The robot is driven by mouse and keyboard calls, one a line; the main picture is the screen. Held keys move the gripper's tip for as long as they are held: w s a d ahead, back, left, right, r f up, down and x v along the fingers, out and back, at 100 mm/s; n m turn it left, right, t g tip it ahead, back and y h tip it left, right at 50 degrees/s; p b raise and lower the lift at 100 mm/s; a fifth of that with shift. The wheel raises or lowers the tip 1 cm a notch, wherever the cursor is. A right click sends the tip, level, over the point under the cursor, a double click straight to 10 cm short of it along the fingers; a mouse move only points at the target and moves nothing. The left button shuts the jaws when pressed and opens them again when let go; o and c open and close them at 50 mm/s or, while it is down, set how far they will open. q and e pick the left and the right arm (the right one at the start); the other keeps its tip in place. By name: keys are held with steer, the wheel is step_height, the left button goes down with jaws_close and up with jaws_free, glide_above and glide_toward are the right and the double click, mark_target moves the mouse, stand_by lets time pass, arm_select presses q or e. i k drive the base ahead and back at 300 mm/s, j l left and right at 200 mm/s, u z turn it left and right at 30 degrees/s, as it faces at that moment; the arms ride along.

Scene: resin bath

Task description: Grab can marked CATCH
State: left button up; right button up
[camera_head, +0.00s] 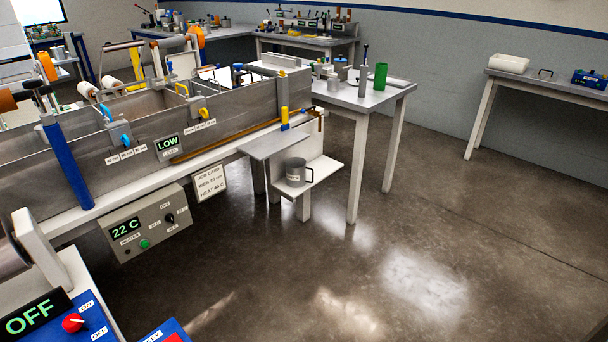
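A grey metal can (296,170) with a handle on its right side stands upright on a low white shelf (325,172) at the end of the resin bath (225,118). A small pale label shows low on its front, but the writing is too small to read. A grey plate (272,143) sits just above and to the left of the can. Neither of my grippers is in view.
A grey table (390,95) with a green cylinder (380,76) stands behind the shelf. A control box (152,222) reading 22 C hangs on the bath's front. A blue panel reading OFF (72,322) is at lower left. The floor (400,250) in front is clear.

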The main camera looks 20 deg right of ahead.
mark_target(300, 173)
steer(key=z, duration=0.6)
steer(key=i+l+z, duration=0.15)
steer(key=i+l, duration=0.3)
steer(key=i, duration=0.2)
